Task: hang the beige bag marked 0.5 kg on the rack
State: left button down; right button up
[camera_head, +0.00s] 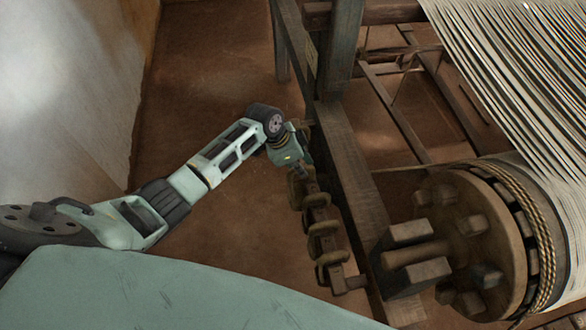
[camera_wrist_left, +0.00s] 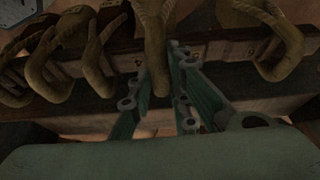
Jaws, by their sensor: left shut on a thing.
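My left gripper (camera_head: 299,170) is at the far end of the wooden rack (camera_head: 326,232), beside the beam. My right gripper is not in view.
A toothed wooden loom roller (camera_head: 478,240) and dark beam (camera_head: 350,180) stand to the right. Bare floor (camera_head: 200,90) lies left.

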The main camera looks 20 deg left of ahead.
aim_at(310, 165)
pick_arm(q)
jog(key=shift+w+d+b, duration=0.75)
jog(key=shift+w+d, duration=0.1)
jog(key=shift+d, duration=0.3)
jog(key=shift+d+f, duration=0.15)
jog(key=shift+w+f+b, duration=0.1)
jog(key=shift+f+b, duration=0.65)
jog(key=shift+f, duration=0.2)
jog(key=shift+f, duration=0.25)
jog(key=c, duration=1.6)
grip_release()
jog(key=shift+f, duration=0.1)
jog(key=shift+o, duration=0.2)
jog(key=shift+s+a+r, duration=0.2)
jog(key=shift+a+r, duration=0.1)
jog(key=shift+r, duration=0.25)
jog(key=v, duration=1.1)
